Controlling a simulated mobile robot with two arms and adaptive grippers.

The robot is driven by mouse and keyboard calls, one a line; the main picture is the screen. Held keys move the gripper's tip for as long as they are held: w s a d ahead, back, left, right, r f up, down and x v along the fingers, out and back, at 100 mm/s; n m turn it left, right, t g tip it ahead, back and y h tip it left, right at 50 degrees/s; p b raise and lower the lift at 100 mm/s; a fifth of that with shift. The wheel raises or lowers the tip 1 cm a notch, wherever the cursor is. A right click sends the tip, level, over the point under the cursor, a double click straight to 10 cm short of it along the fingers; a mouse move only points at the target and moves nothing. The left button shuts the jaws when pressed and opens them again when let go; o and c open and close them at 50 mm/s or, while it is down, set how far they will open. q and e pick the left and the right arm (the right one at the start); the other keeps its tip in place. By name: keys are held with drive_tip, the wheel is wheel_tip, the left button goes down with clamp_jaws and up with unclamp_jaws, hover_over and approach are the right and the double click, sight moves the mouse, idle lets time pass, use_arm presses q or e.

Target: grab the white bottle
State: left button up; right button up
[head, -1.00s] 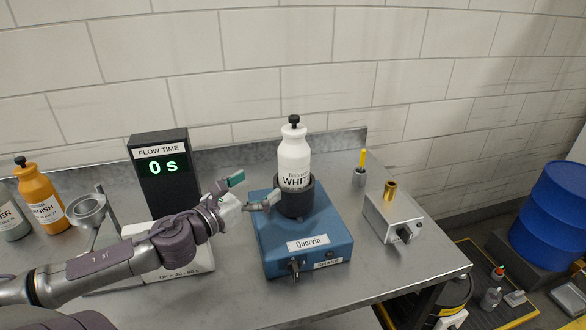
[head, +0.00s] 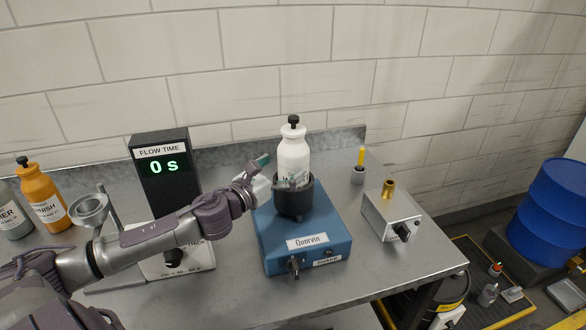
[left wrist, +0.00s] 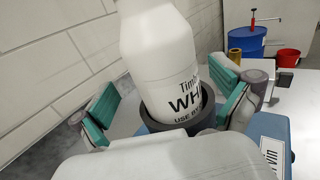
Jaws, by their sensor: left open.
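The white bottle (head: 293,155) with a black cap stands upright in the black cup (head: 295,203) on top of the blue Quorvin machine (head: 325,215). My left gripper (head: 279,172) is open beside it, with its fingers around the lower part of the bottle. In the left wrist view the bottle (left wrist: 160,55) stands between the two green finger pads of my left gripper (left wrist: 172,105), with gaps visible on both sides. Its lower end sits inside the dark cup rim. My right gripper does not show.
The flow time display (head: 164,165) stands behind my left arm. A grey box with a brass knob (head: 388,190) and a small cup with a yellow item (head: 359,172) stand to the right. An orange bottle (head: 42,195) stands far left.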

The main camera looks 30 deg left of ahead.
use_arm(q)
drive_tip(key=w, duration=0.1)
drive_tip(key=w+p, duration=0.1)
drive_tip(key=w, duration=0.1)
drive_tip(key=shift+w+d+r, duration=0.1)
drive_tip(key=shift+d+r, duration=0.15)
drive_tip(key=shift+d, duration=0.05)
drive_tip(key=shift+w+f+p, duration=0.15)
drive_tip(key=shift+w+p, duration=0.15)
drive_tip(key=shift+w, duration=0.05)
drive_tip(key=c, duration=1.7)
drive_tip(key=shift+r, duration=0.2)
drive_tip(key=shift+c, duration=0.2)
